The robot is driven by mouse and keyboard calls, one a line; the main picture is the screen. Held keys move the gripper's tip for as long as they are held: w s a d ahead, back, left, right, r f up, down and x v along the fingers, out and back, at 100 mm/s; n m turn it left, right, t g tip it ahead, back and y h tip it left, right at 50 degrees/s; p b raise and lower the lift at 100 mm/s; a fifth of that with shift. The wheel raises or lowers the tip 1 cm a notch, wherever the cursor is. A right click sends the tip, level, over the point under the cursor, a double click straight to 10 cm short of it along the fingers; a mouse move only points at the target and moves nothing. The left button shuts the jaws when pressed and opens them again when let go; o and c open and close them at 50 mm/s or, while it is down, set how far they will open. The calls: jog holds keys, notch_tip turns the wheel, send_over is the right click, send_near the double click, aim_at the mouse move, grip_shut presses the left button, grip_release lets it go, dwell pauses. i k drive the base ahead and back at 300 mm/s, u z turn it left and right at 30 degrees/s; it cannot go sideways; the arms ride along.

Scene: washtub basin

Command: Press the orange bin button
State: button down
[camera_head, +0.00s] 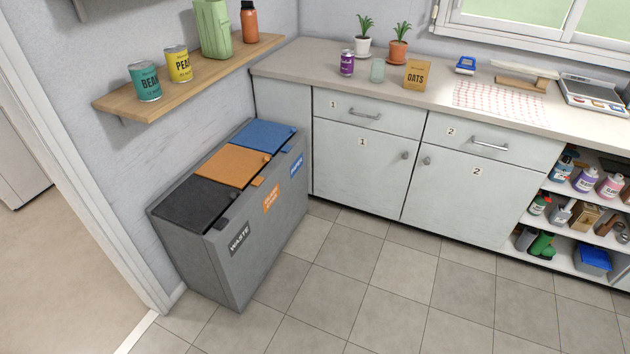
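A grey three-part waste bin (213,257) stands against the left wall, beside the counter. Its middle lid (233,164) is orange and closed, with an orange label on the front below it. A small orange button (257,182) sits at the front edge of the orange lid. The black lid (194,203) is on the nearer side and the blue lid (262,136) on the farther side; both are closed. My gripper is not in view.
A wooden shelf (200,72) with cans and bottles juts out above the bin. Cabinets (355,160) under a counter run along the back. Open shelves with bottles are at the right. The tiled floor (400,275) before the bin is clear.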

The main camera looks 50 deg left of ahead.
aim_at(258, 180)
jog(key=u, duration=0.85)
jog(key=i, duration=1.85)
jog(key=u, duration=2.75)
jog(key=i, duration=1.2)
jog(key=u, duration=1)
jog(key=i, duration=0.25)
jog(key=u, duration=0.25)
